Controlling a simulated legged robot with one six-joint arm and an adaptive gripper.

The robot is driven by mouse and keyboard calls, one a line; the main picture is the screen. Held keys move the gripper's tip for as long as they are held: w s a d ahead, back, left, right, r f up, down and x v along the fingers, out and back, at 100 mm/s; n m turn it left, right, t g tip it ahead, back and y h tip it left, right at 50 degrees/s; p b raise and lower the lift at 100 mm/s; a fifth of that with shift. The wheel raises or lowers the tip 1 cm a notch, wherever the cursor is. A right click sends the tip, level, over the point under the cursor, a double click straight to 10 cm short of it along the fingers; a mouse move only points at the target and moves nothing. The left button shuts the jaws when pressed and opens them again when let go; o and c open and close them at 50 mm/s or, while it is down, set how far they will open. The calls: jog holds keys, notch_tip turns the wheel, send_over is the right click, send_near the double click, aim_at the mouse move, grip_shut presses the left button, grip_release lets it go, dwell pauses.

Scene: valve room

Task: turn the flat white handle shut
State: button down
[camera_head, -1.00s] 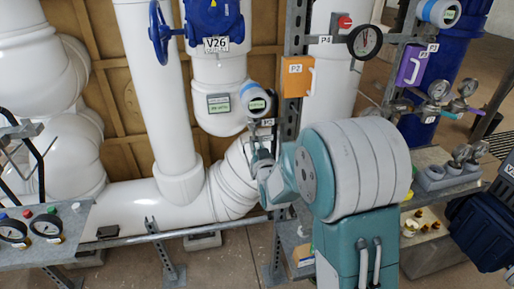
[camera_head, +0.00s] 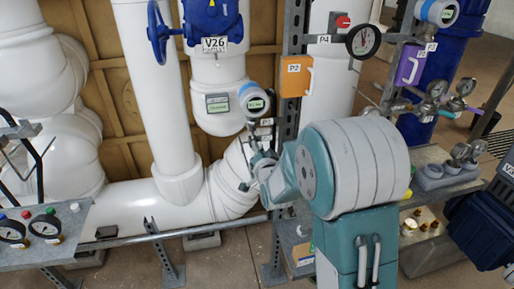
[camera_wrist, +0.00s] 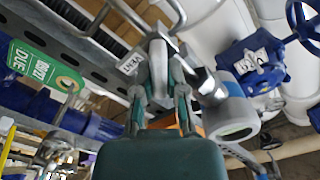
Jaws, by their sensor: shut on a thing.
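The flat white handle (camera_wrist: 158,66) shows in the wrist view as a pale lever between my fingertips. My gripper (camera_wrist: 160,82) is shut on it, with one teal finger on each side. The palm hides what lies behind. In the head view my gripper (camera_head: 255,164) is by the grey steel post, just below a round display gauge (camera_head: 254,101). The handle is too small and covered there to make out clearly.
The grey gauge (camera_wrist: 236,118) is close to the right of my fingers in the wrist view. A perforated steel post (camera_head: 290,95) and an orange P2 box (camera_head: 294,82) stand near my arm. Large white pipes (camera_head: 150,90) fill the left and back.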

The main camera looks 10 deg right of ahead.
jog(key=m, duration=0.5)
jog(key=shift+d+f+m, duration=0.2)
jog(key=shift+f+m, duration=0.25)
jog(key=shift+m, duration=0.95)
jog(key=shift+f+m, duration=0.15)
jog(key=shift+m, duration=0.95)
jog(key=c, duration=0.7)
grip_release()
jog(key=shift+d, duration=0.1)
jog(key=s, duration=1.2)
